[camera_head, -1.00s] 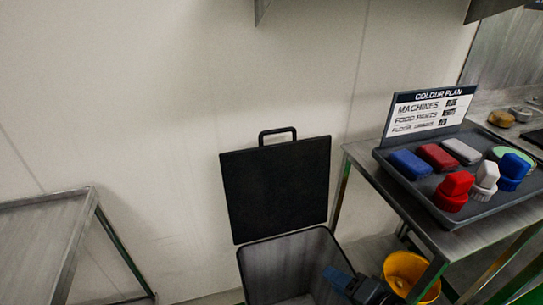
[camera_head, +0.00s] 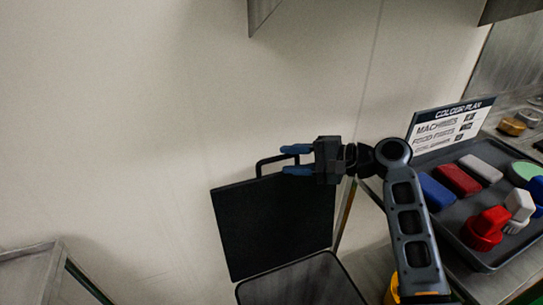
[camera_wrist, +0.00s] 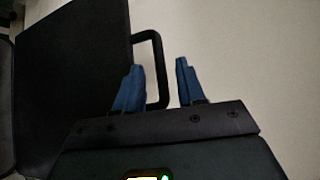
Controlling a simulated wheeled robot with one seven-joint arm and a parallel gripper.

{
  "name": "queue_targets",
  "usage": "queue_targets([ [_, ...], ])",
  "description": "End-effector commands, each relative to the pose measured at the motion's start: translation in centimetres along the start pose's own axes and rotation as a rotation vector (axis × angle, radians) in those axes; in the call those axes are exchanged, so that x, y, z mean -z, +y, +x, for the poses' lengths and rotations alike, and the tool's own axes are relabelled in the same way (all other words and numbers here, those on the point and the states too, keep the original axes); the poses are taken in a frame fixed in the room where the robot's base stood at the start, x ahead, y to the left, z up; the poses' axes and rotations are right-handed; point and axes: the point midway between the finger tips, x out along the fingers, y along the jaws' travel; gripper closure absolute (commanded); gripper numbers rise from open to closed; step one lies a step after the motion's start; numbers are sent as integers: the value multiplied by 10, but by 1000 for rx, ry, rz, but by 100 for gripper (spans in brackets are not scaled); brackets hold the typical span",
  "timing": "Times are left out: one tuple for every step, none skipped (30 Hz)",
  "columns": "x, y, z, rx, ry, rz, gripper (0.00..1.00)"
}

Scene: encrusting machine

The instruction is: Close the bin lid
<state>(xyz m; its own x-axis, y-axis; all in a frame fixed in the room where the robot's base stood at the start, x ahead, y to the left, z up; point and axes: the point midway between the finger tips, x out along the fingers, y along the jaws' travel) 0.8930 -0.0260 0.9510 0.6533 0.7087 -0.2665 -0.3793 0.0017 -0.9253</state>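The black bin lid (camera_head: 272,228) stands open, raised upright at the back of the bin, with a loop handle on its top edge. The bin (camera_head: 303,282) is grey inside with a dark rim and shows at the bottom of the head view. My gripper (camera_head: 284,160) has blue fingers and is at the right part of the handle (camera_head: 262,166). In the wrist view, the fingers (camera_wrist: 155,83) are spread apart, and the handle (camera_wrist: 160,70) shows between and behind them. I cannot tell whether a finger touches it. The lid (camera_wrist: 72,70) fills the left of the wrist view.
A steel table at the right bears a dark tray (camera_head: 476,258) with blue, red and white brushes and blocks and a colour plan sign (camera_head: 447,128). A yellow bucket (camera_head: 392,290) is partly hidden behind my arm. Another steel table (camera_head: 28,275) is at the lower left. A pale wall is behind.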

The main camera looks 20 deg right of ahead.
Motion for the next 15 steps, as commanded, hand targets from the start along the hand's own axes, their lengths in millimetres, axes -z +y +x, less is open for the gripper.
queue_targets([
  [-1,0,9,-2,-3,1,61],
  [-1,0,14,-1,-2,0,61],
  [-1,0,20,-3,-2,0,61],
  [-1,0,25,-2,-2,0,61],
  [-1,0,29,-2,-1,-1,61],
  [0,0,34,-2,-1,-1,61],
  [0,0,38,-2,0,-1,61],
  [0,0,41,-1,1,-2,61],
  [0,0,44,-1,0,-2,61],
  [0,0,47,-2,0,-1,61],
  [0,0,49,-2,0,-1,61],
  [0,0,51,-1,1,-1,61],
  [0,0,52,-1,1,-2,61],
  [0,0,53,-1,1,-2,61],
  [0,0,54,-1,2,-2,61],
])
